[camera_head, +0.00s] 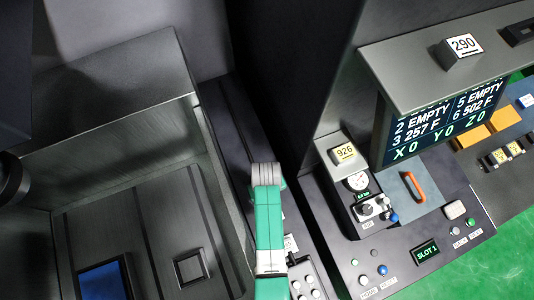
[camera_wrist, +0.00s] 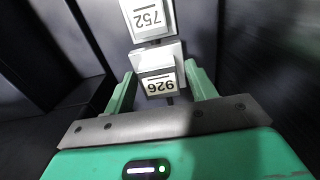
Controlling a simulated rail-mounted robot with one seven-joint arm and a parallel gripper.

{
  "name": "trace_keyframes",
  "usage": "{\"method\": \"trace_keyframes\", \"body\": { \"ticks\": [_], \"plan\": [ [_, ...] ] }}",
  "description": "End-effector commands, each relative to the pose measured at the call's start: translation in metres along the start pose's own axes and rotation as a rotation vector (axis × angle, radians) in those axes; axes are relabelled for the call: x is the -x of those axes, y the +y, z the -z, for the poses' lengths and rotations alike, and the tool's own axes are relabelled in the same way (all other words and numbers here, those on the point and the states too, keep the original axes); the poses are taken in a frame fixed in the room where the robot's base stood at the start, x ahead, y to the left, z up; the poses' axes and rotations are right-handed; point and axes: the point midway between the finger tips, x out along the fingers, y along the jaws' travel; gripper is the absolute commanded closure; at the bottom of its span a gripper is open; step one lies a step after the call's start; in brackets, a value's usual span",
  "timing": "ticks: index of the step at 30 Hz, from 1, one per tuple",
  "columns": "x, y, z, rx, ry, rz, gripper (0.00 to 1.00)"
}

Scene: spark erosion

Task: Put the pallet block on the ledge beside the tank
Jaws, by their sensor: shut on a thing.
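In the wrist view, my gripper (camera_wrist: 160,85) is shut on a small pale block, taken as the pallet block (camera_wrist: 155,55), with an upside-down plate reading 926. In the head view my green arm reaches up the middle; I cannot make out the fingertips or held block there. The grey-walled tank (camera_head: 115,85) fills the left of the head view. A dark narrow strip, seemingly the ledge (camera_head: 240,115), runs along the tank's right side; my arm covers part of it. I cannot tell whether the block touches anything below.
A plate reading 752 (camera_wrist: 148,18) stands just beyond the held block. Right of my arm are a control panel (camera_head: 425,250), a gauge box also marked 926 (camera_head: 343,154), and a screen (camera_head: 445,115).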

Motion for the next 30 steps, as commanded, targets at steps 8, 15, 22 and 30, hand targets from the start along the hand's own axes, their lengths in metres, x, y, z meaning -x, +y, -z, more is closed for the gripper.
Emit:
{"method": "trace_keyframes", "body": {
  "ticks": [8, 15, 22, 30],
  "plan": [
    [-0.037, 0.000, -0.001, 0.000, -0.001, -0.001, 1.00],
    [-0.038, 0.000, -0.001, 0.000, -0.001, 0.000, 1.00],
    [-0.039, 0.000, -0.001, 0.000, -0.002, 0.000, 0.22],
    [-0.035, 0.000, -0.001, 0.000, -0.001, 0.000, 0.22]
  ]
}}
